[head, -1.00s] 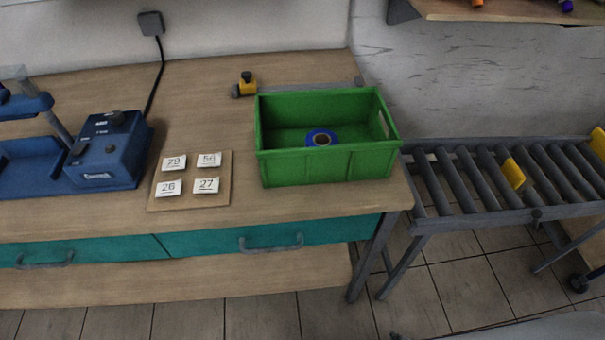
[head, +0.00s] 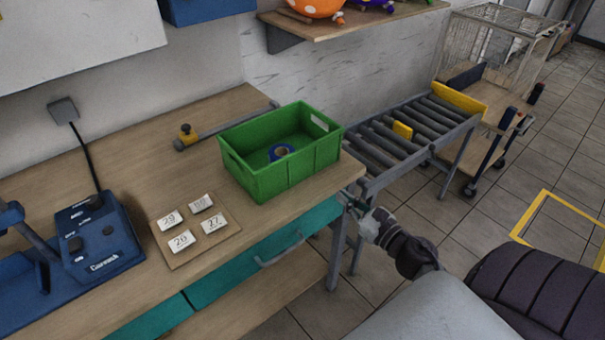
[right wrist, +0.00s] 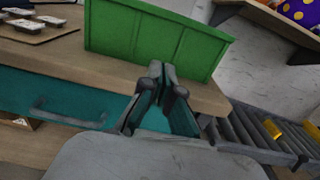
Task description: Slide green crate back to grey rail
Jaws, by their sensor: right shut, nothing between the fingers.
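The green crate (head: 282,150) stands upright on the wooden workbench near its right end, with a blue ring-shaped roll (head: 280,152) inside. The grey rail (head: 228,126) lies along the back of the bench, with a yellow-and-black piece at its left end. The crate stands in front of the rail and covers part of it. My right gripper (head: 362,208) is beyond the bench's front right corner, apart from the crate. In the right wrist view the gripper (right wrist: 160,75) is shut and empty, pointing toward the crate's front wall (right wrist: 150,40). My left gripper is not in view.
A board (head: 196,230) with several number cards lies left of the crate. A blue machine (head: 95,240) stands further left. A roller conveyor (head: 415,130) with a yellow block adjoins the bench's right end. A shelf (head: 345,28) hangs above. Teal drawers (head: 265,255) front the bench.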

